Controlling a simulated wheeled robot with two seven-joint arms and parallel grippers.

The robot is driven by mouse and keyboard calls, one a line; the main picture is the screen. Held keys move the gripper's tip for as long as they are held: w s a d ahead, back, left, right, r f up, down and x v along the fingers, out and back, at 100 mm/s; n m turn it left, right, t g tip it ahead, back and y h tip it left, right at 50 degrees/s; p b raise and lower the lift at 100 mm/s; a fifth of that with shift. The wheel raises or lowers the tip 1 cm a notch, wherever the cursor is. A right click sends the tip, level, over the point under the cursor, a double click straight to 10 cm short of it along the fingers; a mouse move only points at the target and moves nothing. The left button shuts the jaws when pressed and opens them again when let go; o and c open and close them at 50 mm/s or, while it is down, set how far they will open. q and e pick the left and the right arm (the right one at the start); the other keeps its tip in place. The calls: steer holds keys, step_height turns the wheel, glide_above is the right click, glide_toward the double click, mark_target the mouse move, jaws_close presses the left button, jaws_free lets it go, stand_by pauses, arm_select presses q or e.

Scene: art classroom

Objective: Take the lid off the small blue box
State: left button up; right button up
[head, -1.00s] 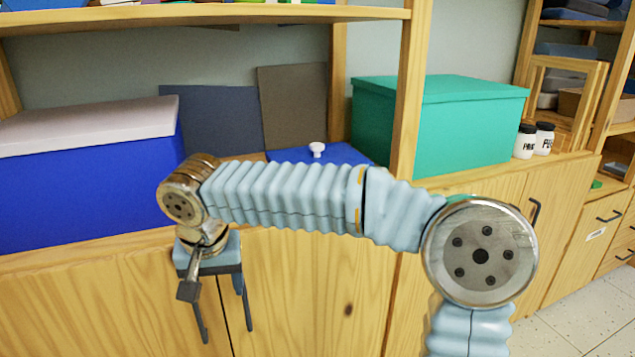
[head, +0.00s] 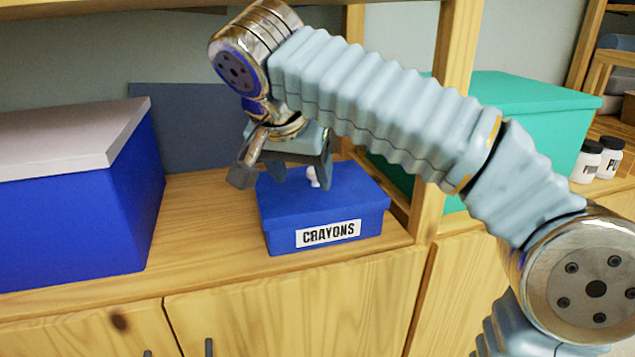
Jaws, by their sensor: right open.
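The small blue box (head: 285,238) stands on the wooden shelf with a "CRAYONS" label on its front. Its blue lid (head: 345,197) is on, with a white knob (head: 314,178) on top. My right gripper (head: 302,186) is open and points down just above the lid, its fingers to either side of the knob in the picture. I cannot tell whether the fingers touch the lid. My right arm hides what lies behind the box. My left gripper is not in view.
A large blue box (head: 70,215) with a light grey lid (head: 70,140) stands at the left. A teal box (head: 530,125) is behind the wooden post (head: 455,60) at the right, with two white jars (head: 587,162) beside it. Bare shelf (head: 205,225) lies left of the small box.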

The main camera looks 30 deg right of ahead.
mark_target(314, 173)
steer(key=shift+w+d, duration=0.9)
steer(key=shift+d, duration=0.1)
steer(key=shift+w+d+p, duration=0.3)
steer(key=shift+w+d, duration=0.6)
steer(key=shift+d, duration=0.05)
steer(key=shift+b+x, duration=0.4)
steer(key=shift+x, duration=0.5)
steer(key=shift+w+d+f, duration=0.2)
steer(key=shift+f, duration=0.3)
steer(key=c, duration=1.2)
steer(key=shift+o, duration=0.2)
